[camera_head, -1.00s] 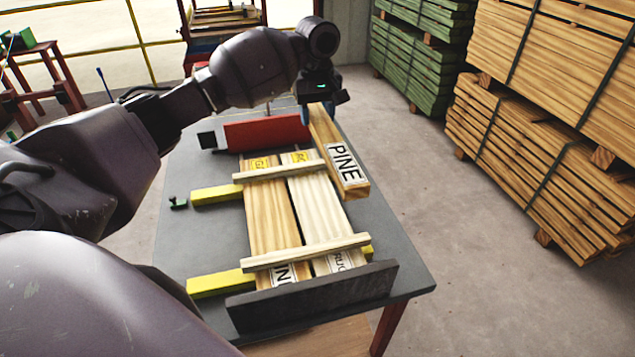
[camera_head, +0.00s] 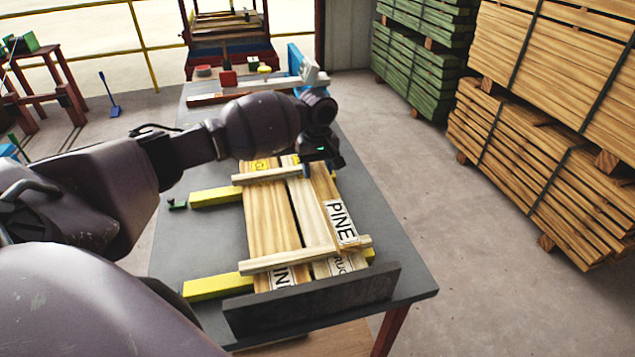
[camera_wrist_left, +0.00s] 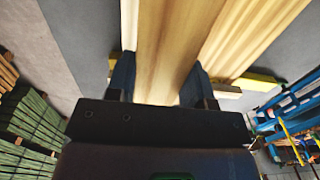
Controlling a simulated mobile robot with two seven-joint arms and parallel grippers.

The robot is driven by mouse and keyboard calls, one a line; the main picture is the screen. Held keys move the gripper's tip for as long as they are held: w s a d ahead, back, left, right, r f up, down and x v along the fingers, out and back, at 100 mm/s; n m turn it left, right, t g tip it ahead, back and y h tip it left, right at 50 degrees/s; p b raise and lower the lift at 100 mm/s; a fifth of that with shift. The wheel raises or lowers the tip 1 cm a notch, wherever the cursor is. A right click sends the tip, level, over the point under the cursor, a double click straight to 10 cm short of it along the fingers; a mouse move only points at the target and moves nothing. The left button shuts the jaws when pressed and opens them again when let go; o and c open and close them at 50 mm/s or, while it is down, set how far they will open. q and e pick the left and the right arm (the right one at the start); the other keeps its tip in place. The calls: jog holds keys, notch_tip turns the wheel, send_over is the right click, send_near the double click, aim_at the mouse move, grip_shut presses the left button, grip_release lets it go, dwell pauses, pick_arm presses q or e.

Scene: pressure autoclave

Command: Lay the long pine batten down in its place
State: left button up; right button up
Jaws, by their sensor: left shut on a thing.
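The long pine batten (camera_head: 340,215), with a PINE label on its near end, lies lengthwise over the right side of the boards on the table. My left gripper (camera_head: 320,168) is shut on its far part; in the left wrist view the batten (camera_wrist_left: 165,45) runs between the two fingers (camera_wrist_left: 155,85). Its near end overlaps the front cross strip (camera_head: 300,255); I cannot tell whether it touches. Below are a pine board (camera_head: 268,215) and a paler board (camera_head: 308,215), side by side on yellow bars (camera_head: 218,286). My right gripper is out of view.
A dark upright stop (camera_head: 310,302) stands at the table's (camera_head: 405,255) near edge. A small green piece (camera_head: 177,205) lies at left. A blue and white tool (camera_head: 300,68) stands at the back. Stacked lumber (camera_head: 540,150) is at right, beyond clear floor.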

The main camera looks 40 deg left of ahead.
pick_arm(q)
notch_tip(320, 180, down, 5)
jog(key=shift+r+b, duration=0.2)
jog(key=shift+b, duration=0.1)
jog(key=shift+f, duration=0.35)
jog(key=shift+f, duration=0.2)
